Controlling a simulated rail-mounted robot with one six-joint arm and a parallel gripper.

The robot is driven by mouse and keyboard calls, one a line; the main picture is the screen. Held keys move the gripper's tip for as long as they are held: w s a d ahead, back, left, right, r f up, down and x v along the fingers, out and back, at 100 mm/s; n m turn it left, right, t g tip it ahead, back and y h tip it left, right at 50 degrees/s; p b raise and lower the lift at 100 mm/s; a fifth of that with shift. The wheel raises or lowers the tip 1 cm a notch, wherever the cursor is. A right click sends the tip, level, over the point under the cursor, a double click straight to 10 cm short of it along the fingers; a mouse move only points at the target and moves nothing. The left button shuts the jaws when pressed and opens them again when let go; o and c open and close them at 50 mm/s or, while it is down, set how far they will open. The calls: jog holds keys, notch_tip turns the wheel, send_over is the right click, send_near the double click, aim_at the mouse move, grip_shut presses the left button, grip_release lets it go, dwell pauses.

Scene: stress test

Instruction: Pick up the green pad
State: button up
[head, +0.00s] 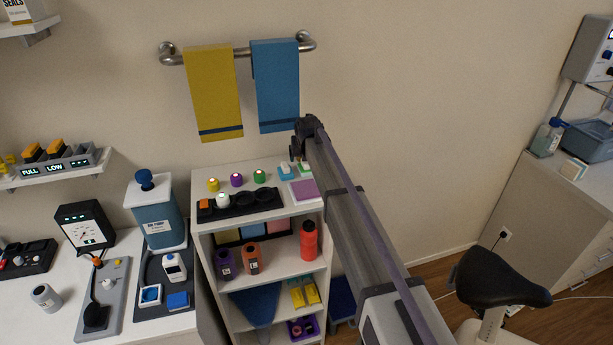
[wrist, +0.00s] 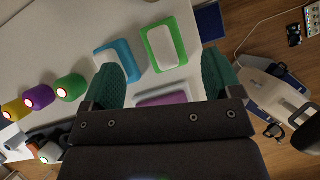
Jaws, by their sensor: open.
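The green pad (head: 305,169) lies on the shelf unit's top in the head view, partly behind my gripper (head: 297,158). In the wrist view the green pad (wrist: 163,47) shows as a green-rimmed rectangle with a white middle, lying flat. My gripper (wrist: 161,80) is open, with its two green fingers apart and nothing between them. The pad appears beyond the fingertips, between their lines. The height of the fingers above it is hard to judge.
A blue pad (wrist: 104,50) lies close left of the green one. A purple pad (head: 304,191) lies nearer, partly hidden by the gripper in the wrist view. Yellow, purple and green lit knobs (head: 260,177) stand to the left. Two towels (head: 214,95) hang on the wall behind.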

aim_at(306, 163)
jog(key=shift+f, duration=0.1)
jog(key=b+x, duration=0.4)
jog(key=x, duration=0.1)
jog(key=shift+s+d+f+b, duration=0.1)
jog(key=shift+d+f+b, duration=0.15)
jog(key=shift+f+b, duration=0.1)
jog(key=shift+r, duration=0.3)
jog(key=c, duration=1.1)
jog(key=shift+r+p, duration=0.1)
jog(key=shift+p, duration=0.25)
